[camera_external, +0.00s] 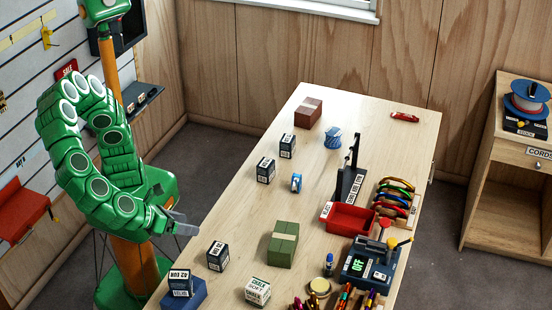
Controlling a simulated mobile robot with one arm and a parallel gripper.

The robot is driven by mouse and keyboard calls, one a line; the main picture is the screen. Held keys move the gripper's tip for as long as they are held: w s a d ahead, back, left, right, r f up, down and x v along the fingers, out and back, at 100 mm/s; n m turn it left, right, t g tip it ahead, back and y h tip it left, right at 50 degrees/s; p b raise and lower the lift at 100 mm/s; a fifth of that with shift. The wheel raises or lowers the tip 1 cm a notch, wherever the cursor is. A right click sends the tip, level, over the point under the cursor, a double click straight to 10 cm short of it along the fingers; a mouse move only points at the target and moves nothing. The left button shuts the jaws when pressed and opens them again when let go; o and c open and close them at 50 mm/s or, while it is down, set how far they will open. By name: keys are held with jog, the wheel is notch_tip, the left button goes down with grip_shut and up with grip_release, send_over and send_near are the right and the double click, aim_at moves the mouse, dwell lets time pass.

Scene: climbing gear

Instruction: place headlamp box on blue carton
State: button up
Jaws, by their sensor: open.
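A blue carton (197,295) sits at the near left corner of the table. A small dark box (180,287) with a white label on top rests on it. Similar dark boxes with white labels stand nearby (218,258), and farther back (265,171) and (288,146). The print is too small to tell which one is the headlamp box. My gripper (184,224) is open, with nothing visible in it. It is above the table's left edge, behind the blue carton and left of the nearest loose dark box, apart from both.
A green carton (283,244) and a white chalk box (258,291) stand right of the dark boxes. A brown carton (308,113), a red tray (350,219), a black stand (350,180) and a label device (370,263) occupy the table (240,215). Bare tabletop lies mid-left.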

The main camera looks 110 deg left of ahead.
jog(key=s+a+n+g, duration=0.2)
jog(key=s+a+n, duration=0.15)
jog(key=a, duration=0.35)
jog(key=s+a+n+g+h, duration=0.1)
jog(key=s+a+n+g, duration=0.15)
jog(key=a+n, duration=0.35)
jog(key=s+a+n+g, duration=0.2)
jog(key=a+n+g, duration=0.1)
jog(key=a, duration=0.6)
jog(key=s+a+f+n+g+h, duration=0.1)
jog(key=s+a+n+g+h, duration=0.1)
jog(key=s+n+h, duration=0.5)
jog(key=s+n, duration=0.4)
jog(key=s, duration=0.4)
jog(key=shift+s+a, duration=0.3)
jog(key=shift+a, duration=0.1)
